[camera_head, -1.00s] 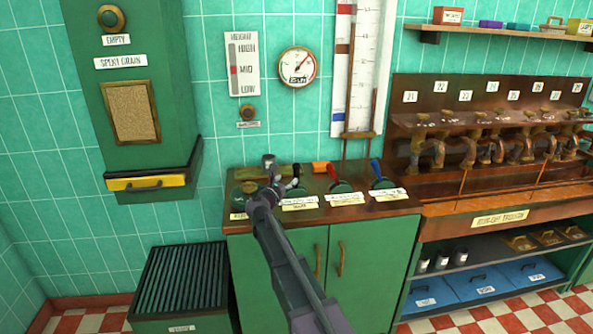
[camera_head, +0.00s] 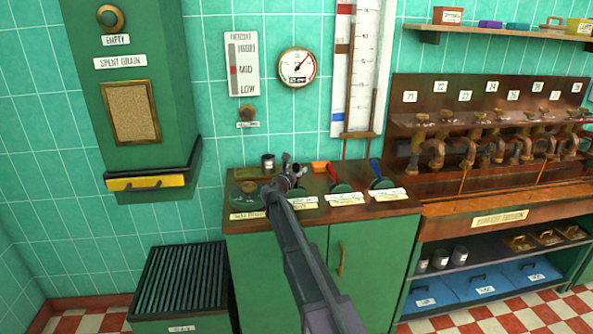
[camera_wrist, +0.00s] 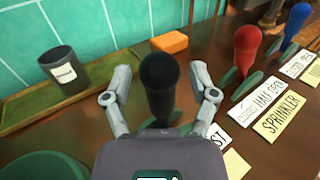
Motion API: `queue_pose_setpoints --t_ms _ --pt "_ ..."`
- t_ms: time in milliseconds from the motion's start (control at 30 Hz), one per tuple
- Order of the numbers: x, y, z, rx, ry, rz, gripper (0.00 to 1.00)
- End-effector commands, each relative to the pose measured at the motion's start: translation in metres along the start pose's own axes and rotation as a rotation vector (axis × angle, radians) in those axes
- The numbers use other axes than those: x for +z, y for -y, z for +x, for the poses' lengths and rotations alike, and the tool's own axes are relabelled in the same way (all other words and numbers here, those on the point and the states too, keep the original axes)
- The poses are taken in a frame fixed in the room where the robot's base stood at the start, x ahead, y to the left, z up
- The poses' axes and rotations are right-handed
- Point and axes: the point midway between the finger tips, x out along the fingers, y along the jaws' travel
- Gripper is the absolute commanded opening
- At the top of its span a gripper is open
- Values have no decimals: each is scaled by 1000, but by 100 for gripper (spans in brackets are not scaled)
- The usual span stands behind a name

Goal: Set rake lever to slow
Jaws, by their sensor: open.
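A black-handled lever (camera_wrist: 158,85) stands upright in the middle of the wrist view. Its base and most of its label are hidden by my gripper; a label part (camera_wrist: 218,137) reading "ST" shows beside it. My gripper (camera_wrist: 159,97) is open, with one finger on each side of the black handle; I cannot tell whether either touches it. In the head view my gripper (camera_head: 289,170) is over the counter, covering most of this lever.
To the right are a red lever (camera_wrist: 246,50) labelled "half open" and "sprinkler", and a blue lever (camera_wrist: 294,25). Behind are an orange block (camera_wrist: 168,41) and a dark cup (camera_wrist: 65,68). A round green fitting (camera_head: 246,197) is at the counter's left.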

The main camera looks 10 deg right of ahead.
Motion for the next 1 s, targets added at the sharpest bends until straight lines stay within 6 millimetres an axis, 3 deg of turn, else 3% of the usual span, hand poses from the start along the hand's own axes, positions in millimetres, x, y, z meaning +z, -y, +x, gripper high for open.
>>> queue_pose_setpoints --t_ms 67,333,667,1000 --pt "0 0 0 0 0 0 75" --pt "0 0 0 0 0 0 0" --pt "-3 -5 -3 1 22 -35 0" --pt "-9 -25 -16 2 148 -221 0"
